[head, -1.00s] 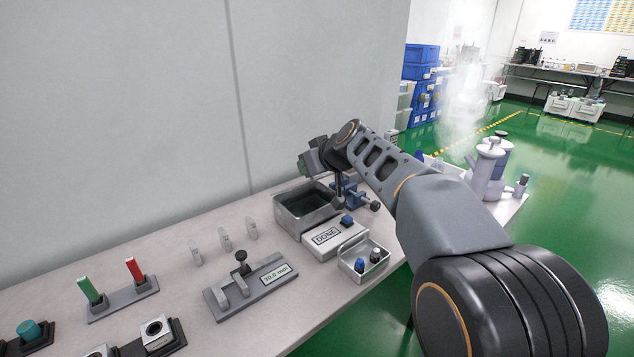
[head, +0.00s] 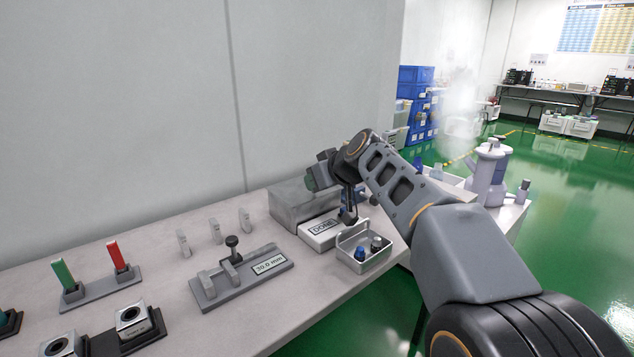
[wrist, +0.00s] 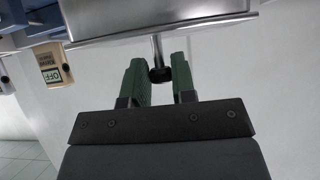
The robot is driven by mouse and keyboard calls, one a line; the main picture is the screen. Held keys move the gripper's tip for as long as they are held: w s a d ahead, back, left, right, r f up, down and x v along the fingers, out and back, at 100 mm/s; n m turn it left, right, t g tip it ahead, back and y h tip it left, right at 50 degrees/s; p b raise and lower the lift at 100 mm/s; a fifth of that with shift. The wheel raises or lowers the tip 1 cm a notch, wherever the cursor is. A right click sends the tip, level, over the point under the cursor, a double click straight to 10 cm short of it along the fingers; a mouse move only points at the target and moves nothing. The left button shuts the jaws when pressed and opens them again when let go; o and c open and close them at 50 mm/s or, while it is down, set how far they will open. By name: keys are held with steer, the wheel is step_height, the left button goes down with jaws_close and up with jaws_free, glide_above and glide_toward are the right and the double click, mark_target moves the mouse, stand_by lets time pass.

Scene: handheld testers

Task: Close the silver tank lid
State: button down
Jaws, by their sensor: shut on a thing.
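The silver tank (head: 290,217) stands at the back of the bench. Its top is covered by the flat grey lid (head: 295,192), and no dark opening shows. My gripper (head: 312,180) is over the far right part of the tank, partly hidden behind my wrist. In the wrist view my gripper (wrist: 160,77) has green ridged fingers, shut on a metal lid handle (wrist: 157,48) with a dark knob end. The handle reaches out from a silver edge (wrist: 150,28) at the top of that view. Whether the lid sits fully flush cannot be told.
A white box marked DONE (head: 318,236) stands directly in front of the tank. A small metal tray (head: 350,262) with blue and black knobs is in front of it. The wall is close behind.

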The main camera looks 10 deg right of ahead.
steer(key=shift+f, duration=0.55)
steer(key=c, duration=1.4)
jaws_free()
steer(key=o, duration=0.4)
steer(key=shift+r, duration=0.15)
steer(key=shift+o, duration=0.2)
steer(key=shift+s+d+r, duration=0.2)
steer(key=shift+s+r, duration=0.1)
steer(key=shift+r, duration=0.1)
steer(key=p+v, duration=0.3)
steer(key=v, duration=1)
